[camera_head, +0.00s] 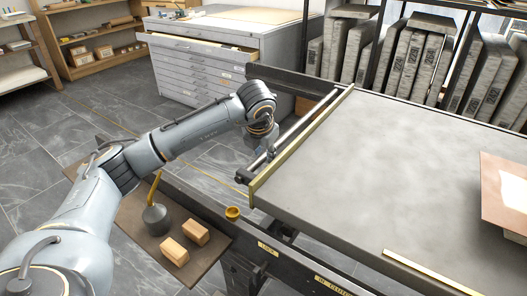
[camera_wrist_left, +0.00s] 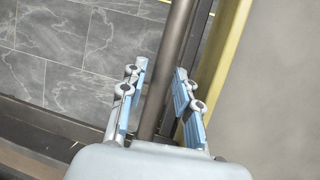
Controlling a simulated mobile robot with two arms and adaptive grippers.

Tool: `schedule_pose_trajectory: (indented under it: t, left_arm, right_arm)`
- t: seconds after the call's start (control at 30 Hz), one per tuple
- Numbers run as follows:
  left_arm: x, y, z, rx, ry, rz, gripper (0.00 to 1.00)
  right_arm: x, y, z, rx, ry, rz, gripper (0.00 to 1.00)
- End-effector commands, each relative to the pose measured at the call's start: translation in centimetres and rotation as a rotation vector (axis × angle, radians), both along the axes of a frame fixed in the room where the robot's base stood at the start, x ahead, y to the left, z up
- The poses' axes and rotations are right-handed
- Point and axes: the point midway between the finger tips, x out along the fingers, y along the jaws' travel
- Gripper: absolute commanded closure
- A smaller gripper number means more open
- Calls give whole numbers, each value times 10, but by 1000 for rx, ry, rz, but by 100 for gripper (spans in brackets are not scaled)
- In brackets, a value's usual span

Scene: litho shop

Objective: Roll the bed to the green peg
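The bed (camera_head: 370,160) is a wide grey slab with a yellow-brass strip along its left edge. A dark metal bar (camera_head: 300,122) runs beside that edge; it also shows in the left wrist view (camera_wrist_left: 172,60). My left gripper (camera_head: 258,160) is at this bar. In the left wrist view its blue-padded fingers (camera_wrist_left: 160,100) stand on either side of the bar, with narrow gaps visible, so it looks open around it. I cannot make out a green peg. My right gripper is not in view.
A brown board (camera_head: 137,232) with two wooden blocks (camera_head: 184,241) and a dark pot (camera_head: 156,218) is at the front left. A small brass cup (camera_head: 232,213) sits on the dark frame rail. Grey drawers (camera_head: 205,75) with one open stand behind. Upright stone slabs (camera_head: 405,60) line the back.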

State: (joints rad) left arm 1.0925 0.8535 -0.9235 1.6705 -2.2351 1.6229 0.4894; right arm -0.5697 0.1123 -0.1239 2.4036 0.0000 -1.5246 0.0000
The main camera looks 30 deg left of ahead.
Motion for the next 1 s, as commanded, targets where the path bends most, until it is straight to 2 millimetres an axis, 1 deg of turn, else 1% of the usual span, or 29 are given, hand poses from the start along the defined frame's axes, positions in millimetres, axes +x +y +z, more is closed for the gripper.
schedule_pose_trajectory:
  t: [0.17, 0.27, 0.37, 0.6, 0.7, 0.83, 1.0]
  left_arm:
    - [-1, 0, 2, 0, 0, 1, 68]
    - [-3, -1, 11, 0, -3, -1, 68]
    - [-10, -4, 26, 0, -4, -1, 68]
    - [-30, -12, 73, -1, -5, -1, 68]
    - [-38, -14, 88, 0, -3, -1, 68]
    - [-44, -17, 102, -1, -2, -1, 68]
    - [-47, -18, 109, -1, 0, 0, 68]
  right_arm:
    - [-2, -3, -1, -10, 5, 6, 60]
    - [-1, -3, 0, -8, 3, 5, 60]
    - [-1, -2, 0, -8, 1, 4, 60]
    - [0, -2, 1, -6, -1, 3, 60]
    - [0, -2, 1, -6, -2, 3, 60]
    - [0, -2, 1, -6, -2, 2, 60]
    - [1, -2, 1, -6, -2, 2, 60]
